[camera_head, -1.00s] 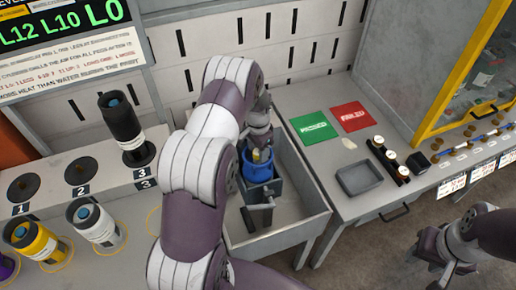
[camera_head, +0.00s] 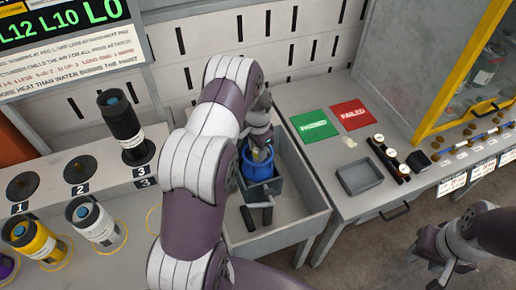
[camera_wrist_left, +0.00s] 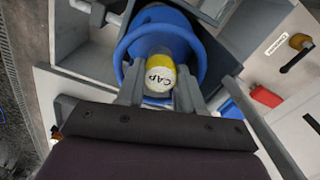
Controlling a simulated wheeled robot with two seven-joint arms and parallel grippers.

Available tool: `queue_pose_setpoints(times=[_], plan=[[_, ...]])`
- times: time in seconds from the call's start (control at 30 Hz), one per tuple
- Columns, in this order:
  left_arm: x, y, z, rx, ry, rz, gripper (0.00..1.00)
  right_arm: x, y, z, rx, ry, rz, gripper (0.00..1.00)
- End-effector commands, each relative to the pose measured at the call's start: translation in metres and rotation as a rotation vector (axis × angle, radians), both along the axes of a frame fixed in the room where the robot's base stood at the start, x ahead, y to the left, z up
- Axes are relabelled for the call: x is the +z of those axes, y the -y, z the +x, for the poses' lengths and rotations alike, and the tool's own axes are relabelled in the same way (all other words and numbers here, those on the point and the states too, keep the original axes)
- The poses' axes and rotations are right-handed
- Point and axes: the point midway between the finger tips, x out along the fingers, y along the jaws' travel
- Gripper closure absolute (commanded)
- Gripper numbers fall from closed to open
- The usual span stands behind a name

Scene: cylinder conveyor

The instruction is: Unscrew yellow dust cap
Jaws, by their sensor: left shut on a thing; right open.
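The yellow dust cap (camera_wrist_left: 159,76) has a white label reading "CAP". It sits at the mouth of a blue cylinder (camera_wrist_left: 196,42), which also shows in the head view (camera_head: 258,168). My left gripper (camera_wrist_left: 160,92) is shut on the cap, with one finger on each side of it. In the head view my left gripper (camera_head: 260,142) is over the cylinder and hides most of the cap. The cylinder stands in a grey holder (camera_head: 262,188) inside a grey bin. My right gripper (camera_head: 436,246) is open and empty over the floor at lower right.
The grey bin (camera_head: 318,205) has raised walls around the holder. On the right table lie a green mat (camera_head: 314,124), a red mat (camera_head: 352,115) and a grey tray (camera_head: 360,177). A black cylinder (camera_head: 119,118), a yellow one (camera_head: 35,240) and a white one (camera_head: 95,222) stand left.

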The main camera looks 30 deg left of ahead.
Motion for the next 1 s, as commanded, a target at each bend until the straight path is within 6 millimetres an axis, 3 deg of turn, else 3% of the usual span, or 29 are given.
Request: queue_pose_setpoints(times=[0.27, 0.57, 0.8, 1.0], plan=[[0.0002, 0.0004, -0.0003, 0.477, 0.002, 0.001, 1.00, 0.0005, 0.0000, -0.0001, 0.000, 0.000, 0.000, 0.57], [0.0001, 0.0004, -0.0003, 0.533, 0.002, 0.001, 1.00, 0.0005, 0.0000, 0.0000, 0.000, 0.000, 0.000, 0.57], [0.0005, 0.0006, -0.0004, 0.977, 0.005, 0.002, 1.00, 0.0005, 0.0000, 0.0000, 0.000, 0.000, 0.000, 0.57], [0.0005, 0.0005, -0.0003, 1.043, 0.006, 0.003, 1.00, 0.0005, 0.0000, -0.0001, 0.000, 0.000, 0.000, 0.57]])
